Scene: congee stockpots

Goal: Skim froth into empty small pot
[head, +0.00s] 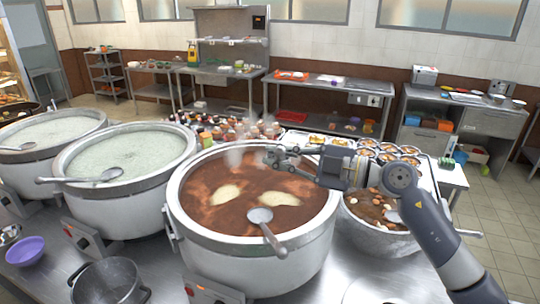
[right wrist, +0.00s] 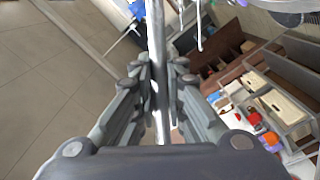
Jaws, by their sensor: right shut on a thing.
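The large pot (head: 185,228) of red-brown broth stands at the centre of the head view, with steam rising. Two pale froth patches, left (head: 225,194) and right (head: 280,198), float on it. A ladle (head: 262,216) lies at the pot's near side, its handle over the rim, with no gripper on it. A small dark-grey pot (head: 108,283) at the bottom left looks empty. My right gripper (head: 272,157) is over the large pot's far side, shut on a metal rod (right wrist: 155,55). The rod's far end is not clear in the head view. My left gripper is out of view.
Two big pots of pale congee, middle (head: 130,160) and far left (head: 45,135), stand to the left. A purple bowl (head: 25,251) is near the counter edge. A pot with dark food (head: 375,239) and a tray of filled bowls (head: 430,170) are at right.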

